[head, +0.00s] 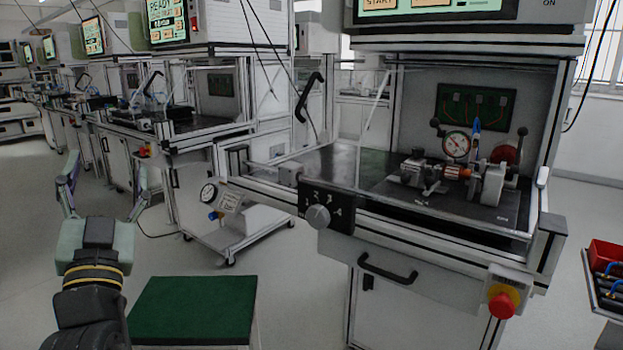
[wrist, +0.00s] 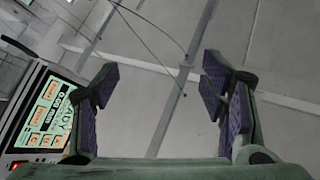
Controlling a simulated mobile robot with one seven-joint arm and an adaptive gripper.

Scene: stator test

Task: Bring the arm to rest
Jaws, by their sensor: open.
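My gripper (head: 106,190) is at the left of the head view, raised with its fingers pointing up and spread apart. Nothing is between the fingers. In the wrist view, my gripper (wrist: 160,95) is also open and empty, with the ceiling and hanging cables behind it. My gripper is left of the near test bench and apart from it.
A green-topped stand (head: 193,310) is low beside my arm. A red bin (head: 606,256) is at the right edge. Open floor lies at the left.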

